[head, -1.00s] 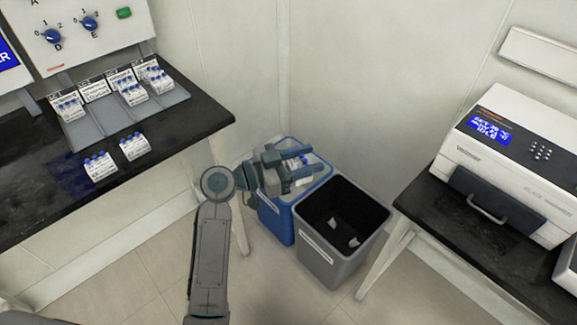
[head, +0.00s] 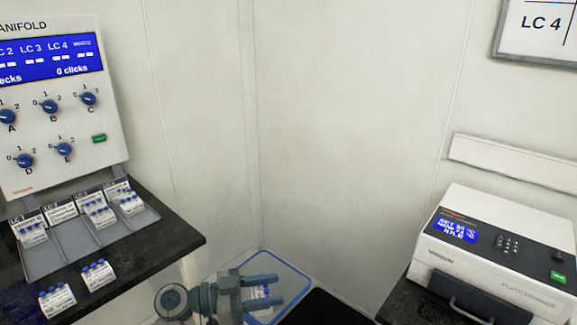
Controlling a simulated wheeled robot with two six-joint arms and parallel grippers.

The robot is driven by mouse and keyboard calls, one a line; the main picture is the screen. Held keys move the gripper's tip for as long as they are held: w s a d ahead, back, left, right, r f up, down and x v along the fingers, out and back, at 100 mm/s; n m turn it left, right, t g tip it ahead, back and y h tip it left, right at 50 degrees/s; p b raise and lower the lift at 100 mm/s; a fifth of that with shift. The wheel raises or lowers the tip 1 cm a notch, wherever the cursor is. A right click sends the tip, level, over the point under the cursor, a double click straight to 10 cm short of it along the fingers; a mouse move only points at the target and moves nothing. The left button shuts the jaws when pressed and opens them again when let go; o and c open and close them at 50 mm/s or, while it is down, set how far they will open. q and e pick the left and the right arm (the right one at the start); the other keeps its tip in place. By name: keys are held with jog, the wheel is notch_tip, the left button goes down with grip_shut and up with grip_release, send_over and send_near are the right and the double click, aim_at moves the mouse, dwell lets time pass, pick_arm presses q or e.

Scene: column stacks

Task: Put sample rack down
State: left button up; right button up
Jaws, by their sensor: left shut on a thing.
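My left gripper (head: 273,294) is at the bottom of the head view, over the blue-rimmed bin (head: 296,271). It is shut on a small white sample rack (head: 259,306) with blue caps, mostly hidden by the fingers. Two similar racks stand on the black bench at left, a front one (head: 57,299) and one behind it (head: 98,276). More racks (head: 97,212) sit in the grey sloped holder (head: 48,262) under the LC labels. My right gripper is not in view.
The manifold panel (head: 55,110) with blue knobs stands behind the holder. A dark bin (head: 325,308) is at the bottom centre. The bench has bare room right of the loose racks (head: 160,252).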

pick_arm(q)
notch_tip(320, 180, down, 5)
jog(key=a+n+t+y, duration=0.2)
jog(key=n+t+y, duration=0.25)
jog(key=t, duration=0.25)
jog(key=s+a+r+n+t+y, duration=0.1)
jog(key=s+a+n+t+y, duration=0.6)
jog(key=s+a+n+y, duration=0.2)
jog(key=shift+a+n+y, duration=0.95)
jog(key=shift+a+y, duration=1.1)
jog(key=shift+a, duration=0.05)
